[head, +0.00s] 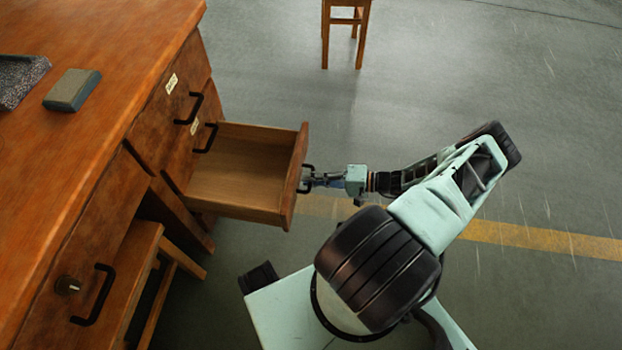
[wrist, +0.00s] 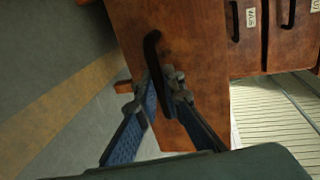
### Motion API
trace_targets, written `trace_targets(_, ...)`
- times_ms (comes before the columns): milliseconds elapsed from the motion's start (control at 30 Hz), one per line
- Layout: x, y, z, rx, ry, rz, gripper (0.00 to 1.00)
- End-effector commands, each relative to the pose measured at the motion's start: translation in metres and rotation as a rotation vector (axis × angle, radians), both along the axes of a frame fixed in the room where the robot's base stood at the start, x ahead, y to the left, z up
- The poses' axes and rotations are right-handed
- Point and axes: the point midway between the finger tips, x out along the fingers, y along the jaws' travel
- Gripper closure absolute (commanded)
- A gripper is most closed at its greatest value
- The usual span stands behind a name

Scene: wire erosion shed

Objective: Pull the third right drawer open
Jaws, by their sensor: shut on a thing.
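The third right drawer (head: 236,180) stands well out of the wooden desk, and its bare, empty inside shows in the head view. Its front panel (wrist: 185,60) fills the middle of the wrist view. My gripper (head: 308,182) is at the drawer's dark handle (wrist: 152,48), on the outer side of the front. In the wrist view my gripper (wrist: 160,85) has its fingers closed around the lower part of that handle. The fingers hide part of the handle.
Two shut drawers with dark handles (head: 190,108) and labels sit above the open one. A grey-green block (head: 72,90) lies on the desk top (head: 110,50). A wooden stool (head: 345,22) stands at the back. The floor right of the drawer is clear around my arm.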

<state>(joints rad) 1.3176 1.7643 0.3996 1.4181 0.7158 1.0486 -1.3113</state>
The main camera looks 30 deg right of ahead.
Motion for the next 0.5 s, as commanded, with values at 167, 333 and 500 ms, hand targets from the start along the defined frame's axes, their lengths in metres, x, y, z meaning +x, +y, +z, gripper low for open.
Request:
trace_targets(167, 0.0016, -0.0029, 0.0002, -0.003, -0.001, -0.006, 1.0)
trace_targets(333, 0.0017, -0.0029, 0.0002, -0.004, -0.001, -0.005, 0.89)
trace_targets(500, 0.0011, -0.0019, 0.0002, -0.003, 0.0, -0.004, 0.75)
